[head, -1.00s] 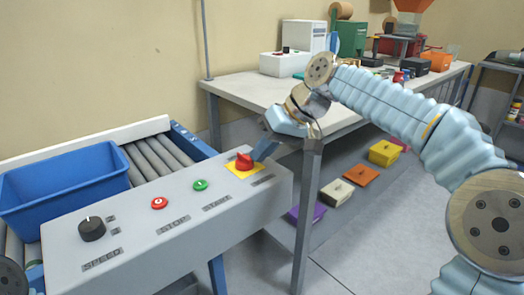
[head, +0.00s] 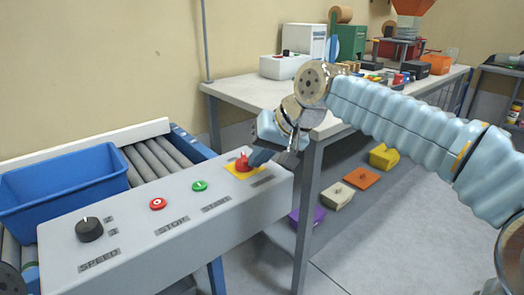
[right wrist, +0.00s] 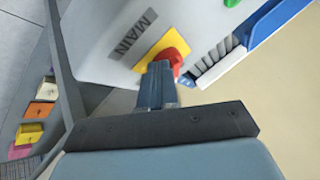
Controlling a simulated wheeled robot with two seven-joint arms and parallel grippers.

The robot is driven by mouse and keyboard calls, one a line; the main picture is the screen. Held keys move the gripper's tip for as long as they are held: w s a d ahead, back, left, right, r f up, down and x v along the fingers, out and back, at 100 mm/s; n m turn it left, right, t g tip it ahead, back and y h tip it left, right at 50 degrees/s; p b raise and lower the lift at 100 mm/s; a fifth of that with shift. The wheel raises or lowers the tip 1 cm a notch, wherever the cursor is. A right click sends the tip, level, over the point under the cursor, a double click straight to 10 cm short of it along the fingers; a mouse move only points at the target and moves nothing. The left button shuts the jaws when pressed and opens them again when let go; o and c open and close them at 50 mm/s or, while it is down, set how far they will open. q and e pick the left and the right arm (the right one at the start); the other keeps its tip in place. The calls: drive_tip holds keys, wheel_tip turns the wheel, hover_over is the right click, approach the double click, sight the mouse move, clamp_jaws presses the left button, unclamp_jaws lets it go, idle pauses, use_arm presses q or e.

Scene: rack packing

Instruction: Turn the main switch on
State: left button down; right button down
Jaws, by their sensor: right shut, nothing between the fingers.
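The main switch is a red rotary knob (head: 242,163) on a yellow square plate (head: 234,170) at the right end of the grey control panel. In the right wrist view the red knob (right wrist: 174,59) stands on its yellow plate (right wrist: 151,52), beside the label "MAIN" (right wrist: 131,34). My right gripper (head: 254,158) is shut and empty, its fingertips right at the knob. In the right wrist view the shut fingers (right wrist: 158,72) overlap the knob's near side; I cannot tell whether they touch it.
The panel (head: 130,235) also carries a green start button (head: 199,186), a red stop button (head: 158,204) and a black speed knob (head: 89,229). A blue bin (head: 65,180) sits on the roller conveyor (head: 155,160). A workbench (head: 250,89) stands behind my right gripper.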

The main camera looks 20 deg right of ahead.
sight(245, 166)
drive_tip(key=m+h, duration=0.1)
drive_tip(key=a+m+t+h, duration=0.1)
drive_tip(key=m, duration=0.1)
drive_tip(key=shift+s+a+m, duration=0.1)
drive_tip(key=shift+s+m, duration=0.2)
drive_tip(key=shift+s, duration=0.05)
drive_tip(key=m+h, duration=0.1)
drive_tip(key=m, duration=0.1)
drive_tip(key=a+m+h, duration=0.1)
drive_tip(key=m+h, duration=0.1)
drive_tip(key=shift+a+b, duration=0.2)
drive_tip(key=shift+b, duration=0.1)
drive_tip(key=shift+a, duration=0.15)
drive_tip(key=shift+a+b, duration=0.3)
drive_tip(key=shift+a, duration=0.05)
drive_tip(key=shift+w, duration=0.15)
